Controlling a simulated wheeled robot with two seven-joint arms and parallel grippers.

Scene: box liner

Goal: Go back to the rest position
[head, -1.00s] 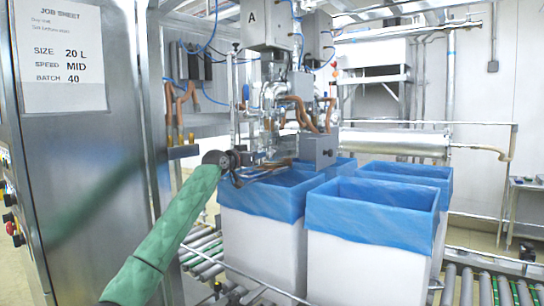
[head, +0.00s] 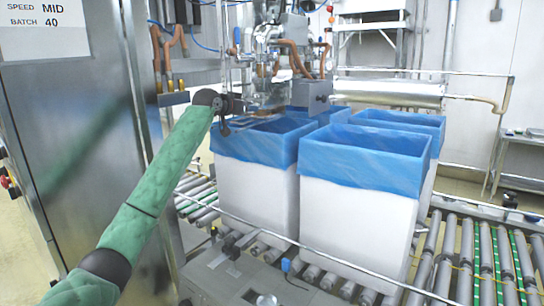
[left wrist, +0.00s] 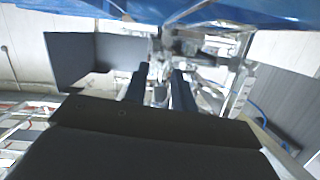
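My left arm, in a green sleeve, reaches up from the lower left in the head view. Its gripper (head: 258,118) is beside the rim of the nearer left box, in front of the filling machine, and small and partly lost against the metal parts. In the left wrist view two dark fingers of the left gripper (left wrist: 160,78) stand apart with a gap and nothing held between them. Blue liner film shows along the top of that view. My right gripper is in neither view.
White boxes with blue liners (head: 365,155) stand on a roller conveyor (head: 470,265). A filling machine (head: 285,60) with copper pipes stands behind. A steel cabinet (head: 75,130) is close at left. A thin metal rail (head: 290,238) crosses in front of the boxes.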

